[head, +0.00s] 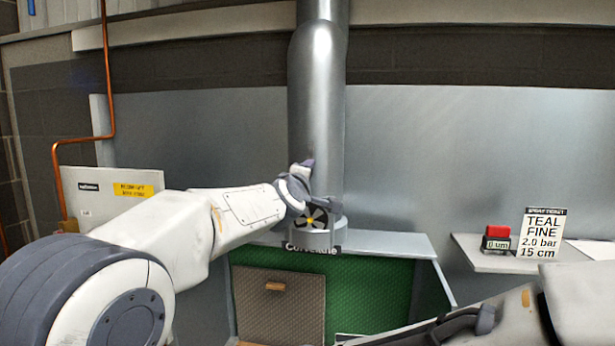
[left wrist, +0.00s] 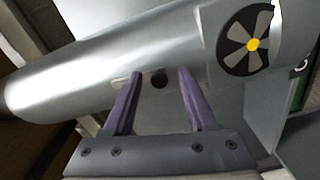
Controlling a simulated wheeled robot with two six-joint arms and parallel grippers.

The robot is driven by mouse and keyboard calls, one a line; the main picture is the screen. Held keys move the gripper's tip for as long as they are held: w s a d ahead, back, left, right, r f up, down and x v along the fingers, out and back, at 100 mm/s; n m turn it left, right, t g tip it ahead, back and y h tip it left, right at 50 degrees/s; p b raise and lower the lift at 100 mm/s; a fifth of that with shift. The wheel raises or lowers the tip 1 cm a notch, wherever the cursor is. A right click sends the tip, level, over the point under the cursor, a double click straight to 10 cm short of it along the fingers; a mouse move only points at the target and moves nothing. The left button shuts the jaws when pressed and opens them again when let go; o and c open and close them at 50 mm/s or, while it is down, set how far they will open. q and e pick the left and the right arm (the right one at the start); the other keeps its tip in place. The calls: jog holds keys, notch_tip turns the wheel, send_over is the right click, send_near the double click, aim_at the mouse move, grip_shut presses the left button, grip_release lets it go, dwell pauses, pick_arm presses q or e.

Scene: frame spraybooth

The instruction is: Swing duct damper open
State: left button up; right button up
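The silver duct (head: 318,100) stands upright above the booth, and it also fills much of the left wrist view (left wrist: 90,75). My left gripper (head: 306,172) is in front of the duct's lower part, above a fan emblem (head: 313,218). In the left wrist view, my left gripper's two purple fingers (left wrist: 160,73) are spread apart and point at the duct. A small dark round part (left wrist: 159,80) on the duct shows between the fingertips, with a pale strip beside it. Whether this is the damper's lever, and whether the fingers touch the duct, I cannot tell. My right gripper (head: 485,320) is low at the right, partly hidden.
The booth has a green interior (head: 370,295) and a brown panel (head: 280,305) below the duct. At the right, a shelf (head: 485,262) holds a red-and-black item (head: 497,238) and a spray ticket card (head: 541,234). A copper pipe (head: 107,70) runs down the left wall.

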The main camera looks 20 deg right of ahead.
pick_arm(q)
jog(key=b+v, duration=0.4)
jog(key=v, duration=0.6)
jog(key=shift+s, duration=0.2)
jog(key=shift+a, duration=0.1)
